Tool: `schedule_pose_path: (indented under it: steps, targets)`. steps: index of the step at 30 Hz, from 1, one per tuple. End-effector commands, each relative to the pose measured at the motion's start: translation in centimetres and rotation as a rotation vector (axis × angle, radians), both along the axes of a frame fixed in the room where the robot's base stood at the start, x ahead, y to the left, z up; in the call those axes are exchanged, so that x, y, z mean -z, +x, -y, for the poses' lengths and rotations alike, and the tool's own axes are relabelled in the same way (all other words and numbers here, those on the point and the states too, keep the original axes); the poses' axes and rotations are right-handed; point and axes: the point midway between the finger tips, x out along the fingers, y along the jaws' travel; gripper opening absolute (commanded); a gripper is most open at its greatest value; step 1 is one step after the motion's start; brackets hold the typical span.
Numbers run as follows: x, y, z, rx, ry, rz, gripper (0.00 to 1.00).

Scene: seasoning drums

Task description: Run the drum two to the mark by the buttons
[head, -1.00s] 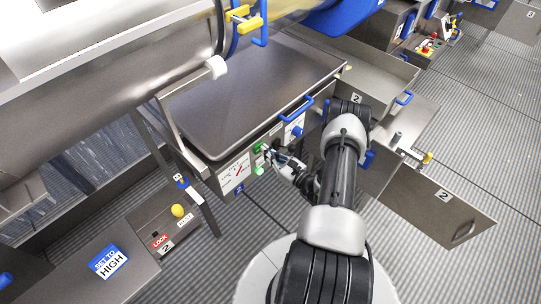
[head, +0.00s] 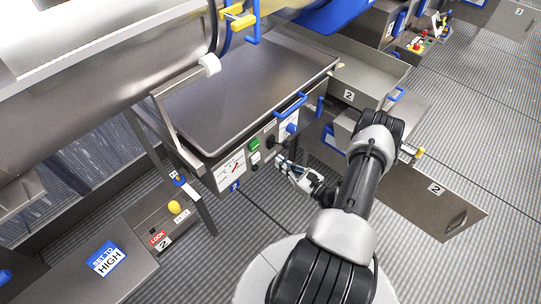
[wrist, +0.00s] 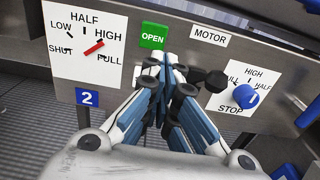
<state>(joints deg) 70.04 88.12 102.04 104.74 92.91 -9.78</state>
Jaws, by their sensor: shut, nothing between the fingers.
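My gripper (head: 281,160) is shut and empty, in front of drum two's control panel. In the wrist view its fingertips (wrist: 168,62) are just below the green OPEN button (wrist: 153,36) and cover the panel there. The green button (head: 254,144) sits above a pale button (head: 256,158) in the head view. The white dial (wrist: 72,68) is marked SHUT, LOW, HALF, HIGH, FULL, and its red needle (wrist: 94,47) points up and right, close to HIGH. A blue sign (head: 107,259) reads SET TO HIGH.
A black switch (wrist: 214,80) sits below the MOTOR label (wrist: 209,36). A blue knob (wrist: 245,96) on its own dial is to its right. A LOCK plate with a yellow knob (head: 174,207) is at lower left. An open door marked 2 (head: 436,188) is at right.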

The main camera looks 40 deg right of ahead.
Motion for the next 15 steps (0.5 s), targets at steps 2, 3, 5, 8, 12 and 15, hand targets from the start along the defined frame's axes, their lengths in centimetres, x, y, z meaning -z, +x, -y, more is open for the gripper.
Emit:
schedule_pose_path:
  steps: [2,3,5,8,12,15]
  targets:
    - [-0.1,-1.6,0.2,0.006,0.003,0.0,0.0]
    - [-0.1,-2.2,0.3,0.006,0.003,0.0,0.0]
    - [-0.1,-2.9,0.4,0.005,0.002,0.0,0.0]
    - [0.0,-3.7,0.4,0.003,0.001,0.0,0.0]
    - [0.0,-4.0,0.3,0.001,0.002,0.0,0.0]
    - [0.0,-4.0,0.3,0.001,0.002,0.0,0.0]
